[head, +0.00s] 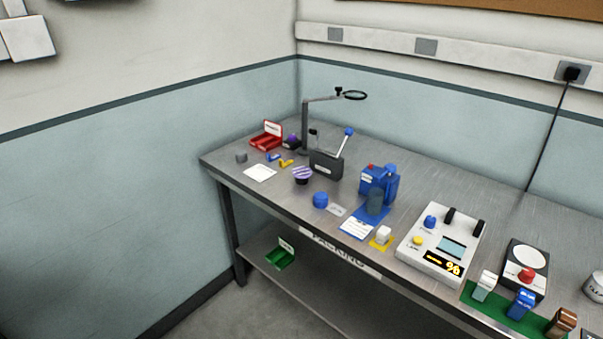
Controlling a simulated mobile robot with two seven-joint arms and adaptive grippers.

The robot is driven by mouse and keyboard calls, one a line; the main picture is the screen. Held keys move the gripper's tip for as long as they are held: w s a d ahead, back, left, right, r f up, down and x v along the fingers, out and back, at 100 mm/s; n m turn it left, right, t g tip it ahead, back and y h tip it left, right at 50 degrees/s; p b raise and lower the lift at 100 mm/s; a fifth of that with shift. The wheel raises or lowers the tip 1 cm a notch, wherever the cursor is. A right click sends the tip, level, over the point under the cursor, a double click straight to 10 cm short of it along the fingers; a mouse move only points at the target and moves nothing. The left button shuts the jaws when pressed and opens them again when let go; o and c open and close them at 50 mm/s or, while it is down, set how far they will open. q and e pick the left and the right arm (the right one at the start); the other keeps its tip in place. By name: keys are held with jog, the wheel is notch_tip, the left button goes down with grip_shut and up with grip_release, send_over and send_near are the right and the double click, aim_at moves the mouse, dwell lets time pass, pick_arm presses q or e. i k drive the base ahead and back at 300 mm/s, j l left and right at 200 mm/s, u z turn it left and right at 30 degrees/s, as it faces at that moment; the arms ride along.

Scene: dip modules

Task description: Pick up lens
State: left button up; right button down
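A dark-rimmed ring, which looks like a magnifier lens (355,96), is held out on a thin arm from a dark upright stand (304,128) at the back of the workbench. A small flat clear or pale piece (337,210) lies on the bench beside a blue round knob-like object (320,200). I cannot tell whether this piece is a lens. Neither of my grippers is in view.
The metal workbench (280,199) runs from the centre to the lower right. It carries a red open box (265,141), a black lever device (326,164), a blue machine (378,182) and a white meter (441,243). A green bin (280,258) sits on the lower shelf.

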aim_at(300, 171)
jog(key=i+z, duration=0.1)
jog(key=z, duration=0.3)
jog(key=j+z, duration=0.15)
jog(key=z, duration=0.25)
jog(key=i+j+z, duration=0.1)
jog(key=z, duration=0.3)
jog(key=j+z, duration=0.15)
jog(key=z, duration=0.3)
jog(key=j, duration=0.5)
jog(key=i+j, duration=0.1)
jog(key=j, duration=0.4)
